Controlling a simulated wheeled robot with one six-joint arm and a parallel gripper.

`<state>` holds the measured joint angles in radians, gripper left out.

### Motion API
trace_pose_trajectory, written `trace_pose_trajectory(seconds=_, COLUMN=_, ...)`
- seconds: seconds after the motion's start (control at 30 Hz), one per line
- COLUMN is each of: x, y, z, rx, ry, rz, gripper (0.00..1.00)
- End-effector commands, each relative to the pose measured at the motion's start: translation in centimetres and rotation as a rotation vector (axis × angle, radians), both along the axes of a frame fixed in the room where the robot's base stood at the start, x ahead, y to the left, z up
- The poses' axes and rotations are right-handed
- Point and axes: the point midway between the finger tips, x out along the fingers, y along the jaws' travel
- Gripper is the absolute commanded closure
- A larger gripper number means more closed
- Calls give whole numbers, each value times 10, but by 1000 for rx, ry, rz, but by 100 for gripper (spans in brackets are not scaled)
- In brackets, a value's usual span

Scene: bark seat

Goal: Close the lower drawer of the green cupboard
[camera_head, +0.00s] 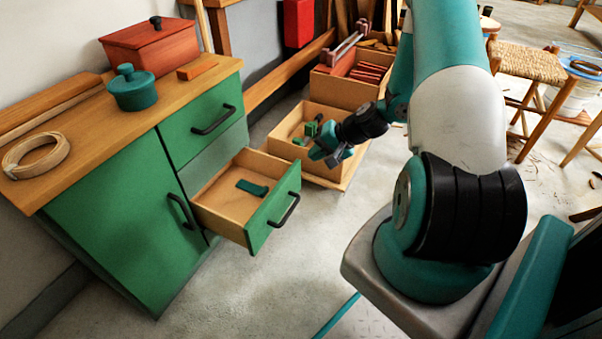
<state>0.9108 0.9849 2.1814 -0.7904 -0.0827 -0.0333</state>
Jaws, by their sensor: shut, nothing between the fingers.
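The green cupboard (118,222) stands at the left with a wooden top. Its lower drawer (272,214) is pulled well out, with a green front and a black handle (284,209). A dark green object (252,187) lies inside this drawer. The upper drawer (205,122) is shut, and the door (135,220) at the left is shut. My gripper (322,158) is shut and empty. In the picture it appears above and to the right of the open drawer's front, apart from it, with a wooden box behind it.
A wooden box (283,132) with small green pieces and a crate (345,92) of reddish pieces stand behind my gripper. A teal pot (133,89), a red box (150,46) and a coiled ring (36,155) rest on the cupboard top. The floor (270,290) before the drawer is clear.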

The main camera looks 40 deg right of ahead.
Motion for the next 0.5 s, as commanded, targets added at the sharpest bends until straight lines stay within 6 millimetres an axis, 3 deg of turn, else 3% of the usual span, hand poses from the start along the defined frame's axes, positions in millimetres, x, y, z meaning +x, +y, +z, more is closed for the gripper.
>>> trace_pose_trajectory(seconds=0.03, x=-11, y=-17, z=-21, rx=26, ry=4, rz=-85, gripper=100)
trace_pose_trajectory(seconds=0.2, x=-32, y=-46, z=-56, rx=61, ry=-2, rz=-246, gripper=100)
trace_pose_trajectory(seconds=0.33, x=-32, y=-50, z=-68, rx=67, ry=-3, rz=-277, gripper=100)
trace_pose_trajectory(seconds=0.5, x=-15, y=-43, z=-87, rx=66, ry=-4, rz=-273, gripper=100)
